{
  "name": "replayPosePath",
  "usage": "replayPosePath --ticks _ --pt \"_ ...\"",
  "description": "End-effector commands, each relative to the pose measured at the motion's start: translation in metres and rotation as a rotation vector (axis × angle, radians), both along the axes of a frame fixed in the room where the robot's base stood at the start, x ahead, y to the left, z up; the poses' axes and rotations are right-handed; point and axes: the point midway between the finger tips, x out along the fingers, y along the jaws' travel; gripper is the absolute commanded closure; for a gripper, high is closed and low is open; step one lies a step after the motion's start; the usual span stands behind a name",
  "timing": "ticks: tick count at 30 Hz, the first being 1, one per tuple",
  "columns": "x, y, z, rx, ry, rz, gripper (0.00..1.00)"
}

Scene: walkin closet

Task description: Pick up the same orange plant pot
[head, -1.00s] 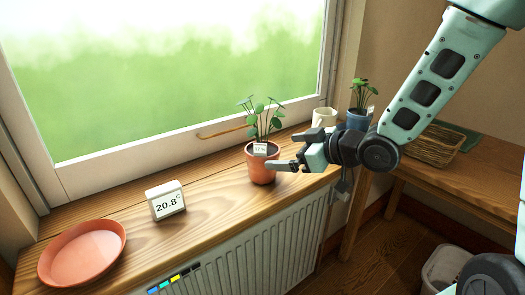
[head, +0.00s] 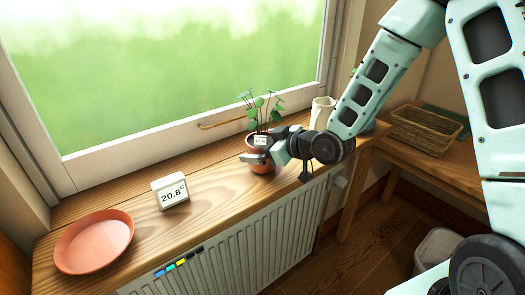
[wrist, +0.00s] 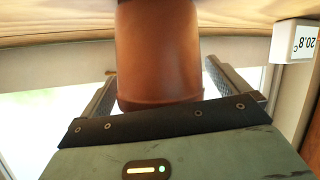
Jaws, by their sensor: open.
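The orange plant pot (head: 262,164) stands upright on the wooden windowsill, with a green plant and a small white tag in it. My gripper (head: 262,152) is at the pot, its fingers level with the pot's upper part, and partly hides it. In the wrist view the pot (wrist: 158,55) appears upside down between the two open fingers of my gripper (wrist: 170,90). The pot still rests on the sill.
A white display reading 20.8 °C (head: 170,190) and an empty orange saucer (head: 94,241) sit on the sill to the left. A cream mug (head: 321,112) stands behind my gripper. A woven basket (head: 425,128) is on the side table. A radiator (head: 240,240) is below.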

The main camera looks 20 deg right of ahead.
Motion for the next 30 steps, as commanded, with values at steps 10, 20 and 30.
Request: replayPosePath --ticks 10,20,30 --pt "0.001 0.000 0.000 0.000 0.000 -0.001 0.33" --pt "0.001 0.000 0.003 0.000 -0.005 0.000 0.58" --pt "0.002 0.000 0.050 -0.001 -0.011 -0.001 0.58"
